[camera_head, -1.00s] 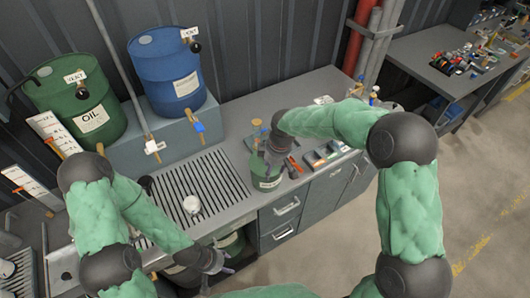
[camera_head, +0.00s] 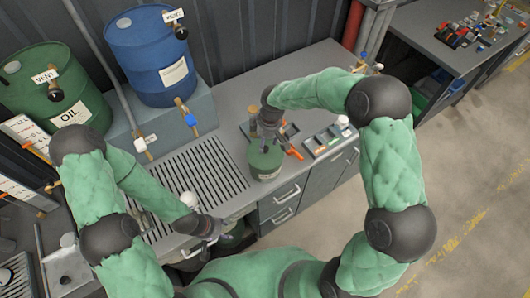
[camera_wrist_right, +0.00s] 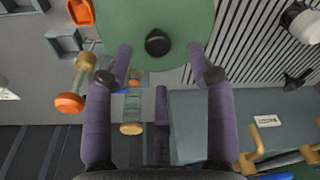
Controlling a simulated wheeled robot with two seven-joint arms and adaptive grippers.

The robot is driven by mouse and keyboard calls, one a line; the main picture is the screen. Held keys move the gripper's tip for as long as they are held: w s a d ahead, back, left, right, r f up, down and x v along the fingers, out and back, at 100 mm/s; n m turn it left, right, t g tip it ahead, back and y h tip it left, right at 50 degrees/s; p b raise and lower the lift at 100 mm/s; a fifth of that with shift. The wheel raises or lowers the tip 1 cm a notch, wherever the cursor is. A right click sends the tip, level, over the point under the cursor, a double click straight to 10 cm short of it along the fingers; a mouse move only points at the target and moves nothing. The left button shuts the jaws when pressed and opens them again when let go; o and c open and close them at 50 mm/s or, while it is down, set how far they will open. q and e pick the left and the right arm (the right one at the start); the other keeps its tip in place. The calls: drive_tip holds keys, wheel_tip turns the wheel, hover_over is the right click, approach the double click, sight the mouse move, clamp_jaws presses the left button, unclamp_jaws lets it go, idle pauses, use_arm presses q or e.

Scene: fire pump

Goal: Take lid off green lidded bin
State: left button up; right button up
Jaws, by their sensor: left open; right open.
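The green lidded bin (camera_head: 265,161) stands on the grey worktop near its front edge. Its round green lid (camera_wrist_right: 155,15) with a black knob (camera_wrist_right: 157,42) fills the top middle of the right wrist view. My right gripper (camera_head: 266,138) is open above the bin. In the right wrist view its two fingers (camera_wrist_right: 160,55) lie either side of the knob, apart from it. The gripper hides part of the lid in the head view. My left gripper (camera_head: 208,240) is open and empty, low by the worktop's front edge, left of the bin.
A slotted drain grate (camera_head: 198,185) with a white object (camera_head: 188,199) lies left of the bin. Small trays (camera_head: 327,142) and an orange-handled tool (camera_head: 294,153) lie right of it. A green oil drum (camera_head: 55,88) and a blue drum (camera_head: 150,55) stand behind.

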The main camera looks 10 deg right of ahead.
sight(265, 148)
drive_tip(key=shift+f, duration=2.65)
drive_tip(key=shift+r, duration=0.1)
clamp_jaws()
